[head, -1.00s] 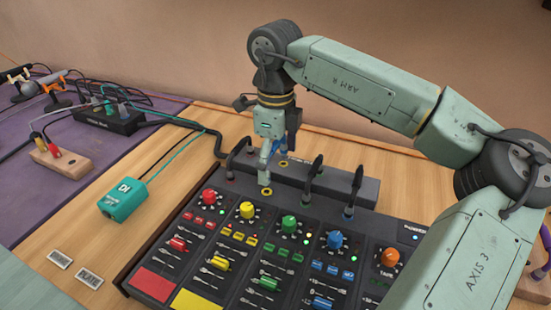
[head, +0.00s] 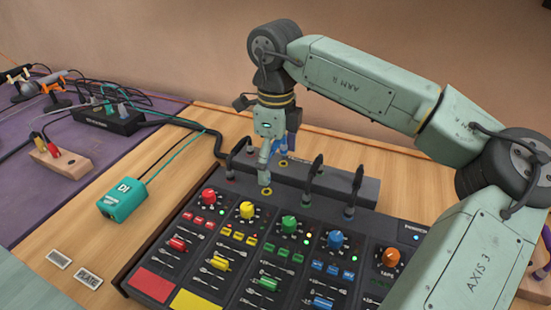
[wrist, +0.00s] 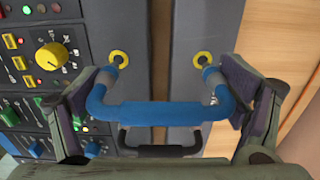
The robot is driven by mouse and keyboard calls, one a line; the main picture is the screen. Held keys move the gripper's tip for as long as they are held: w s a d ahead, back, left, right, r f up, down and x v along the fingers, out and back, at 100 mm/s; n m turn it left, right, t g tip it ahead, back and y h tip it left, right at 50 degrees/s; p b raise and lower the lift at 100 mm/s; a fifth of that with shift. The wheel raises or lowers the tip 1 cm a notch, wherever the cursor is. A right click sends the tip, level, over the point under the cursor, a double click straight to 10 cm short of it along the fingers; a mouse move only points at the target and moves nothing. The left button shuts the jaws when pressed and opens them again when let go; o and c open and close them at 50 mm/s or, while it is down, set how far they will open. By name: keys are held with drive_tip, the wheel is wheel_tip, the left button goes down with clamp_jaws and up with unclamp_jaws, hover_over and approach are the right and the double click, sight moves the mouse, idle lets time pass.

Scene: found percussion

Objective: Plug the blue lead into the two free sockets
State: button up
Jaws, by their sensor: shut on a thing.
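My gripper (wrist: 168,98) is shut on the blue lead (wrist: 158,114), a thick U-shaped piece lying across between the two fingers. Its two bent ends point toward two yellow-ringed sockets, the left socket (wrist: 118,59) and the right socket (wrist: 203,58). The blue ends sit close by the rings in the wrist view. I cannot tell whether they touch. In the head view my gripper (head: 265,160) hangs over the back of the mixer, by the near ring (head: 266,191) and the far ring (head: 283,163). The arm mostly hides the lead there.
The mixer (head: 197,283) has coloured knobs and sliders. Black leads stand beside the gripper: one at left (head: 238,160) and two at right (head: 313,182) (head: 354,192). A teal box (head: 122,199) with cables sits on the wood at left.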

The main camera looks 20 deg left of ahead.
drive_tip(key=shift+f+b, duration=1.1)
drive_tip(key=shift+f, duration=0.35)
drive_tip(key=o, duration=0.9)
drive_tip(key=shift+r, duration=0.15)
wheel_tip(320, 180, up, 12)
drive_tip(key=shift+f, duration=0.1)
